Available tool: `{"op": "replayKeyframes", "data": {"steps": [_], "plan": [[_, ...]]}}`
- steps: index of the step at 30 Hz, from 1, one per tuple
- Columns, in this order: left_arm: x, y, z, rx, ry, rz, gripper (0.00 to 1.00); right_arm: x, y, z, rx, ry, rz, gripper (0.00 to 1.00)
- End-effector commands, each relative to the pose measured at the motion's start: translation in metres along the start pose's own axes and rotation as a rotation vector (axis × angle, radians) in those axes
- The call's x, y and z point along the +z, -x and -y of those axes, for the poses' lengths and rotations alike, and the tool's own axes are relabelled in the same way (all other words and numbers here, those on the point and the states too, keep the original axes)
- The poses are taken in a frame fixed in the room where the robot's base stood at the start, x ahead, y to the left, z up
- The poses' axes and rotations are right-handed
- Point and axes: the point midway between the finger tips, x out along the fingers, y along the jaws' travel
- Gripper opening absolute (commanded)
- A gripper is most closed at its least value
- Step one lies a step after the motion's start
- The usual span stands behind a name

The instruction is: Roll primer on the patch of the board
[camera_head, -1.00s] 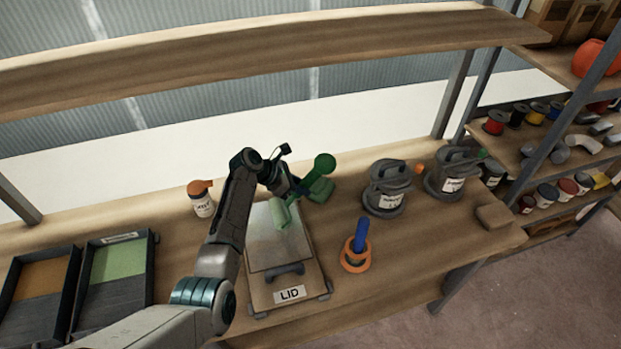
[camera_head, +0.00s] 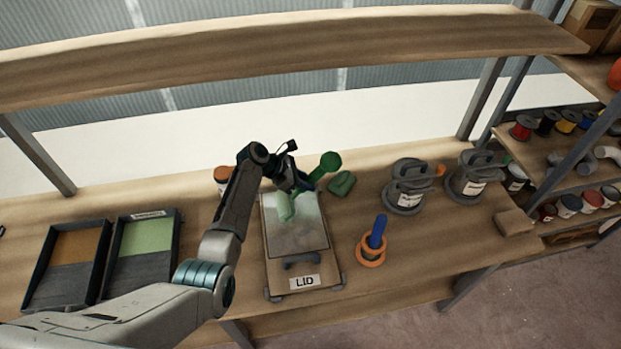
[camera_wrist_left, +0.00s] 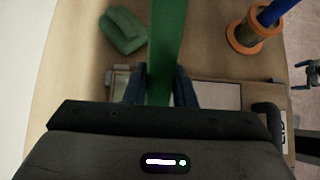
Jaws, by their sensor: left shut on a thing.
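My left gripper (camera_head: 302,185) is shut on a green roller. A tray (camera_head: 145,275) with pale green paint stands left. A small grey pronged shape (camera_wrist_left: 309,75), perhaps my right gripper, shows at the wrist view's right edge.
A green block (camera_head: 342,183) lies just right of the roller. An orange ring stand with a blue handle (camera_head: 375,238) is right of the board, with two grey cans (camera_head: 408,186) behind. An orange-capped bottle (camera_head: 222,177) is partly behind my arm. A brown-filled tray (camera_head: 72,247) stands far left.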

Motion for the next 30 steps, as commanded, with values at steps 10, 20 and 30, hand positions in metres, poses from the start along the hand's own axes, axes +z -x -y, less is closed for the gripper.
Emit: {"op": "replayKeyframes", "data": {"steps": [10, 20, 30], "plan": [[-0.011, 0.014, -0.001, 0.003, -0.001, 0.0, 0.0, -0.001, 0.005, -0.005, 0.005, 0.002, 0.0, 1.0], [-0.033, 0.035, -0.001, 0.001, -0.001, 0.001, 0.0, -0.001, 0.006, -0.007, 0.007, 0.003, 0.0, 1.0], [-0.029, 0.037, -0.002, 0.002, -0.002, 0.002, 0.0, -0.001, 0.006, -0.007, 0.007, 0.003, 0.0, 1.0]]}}
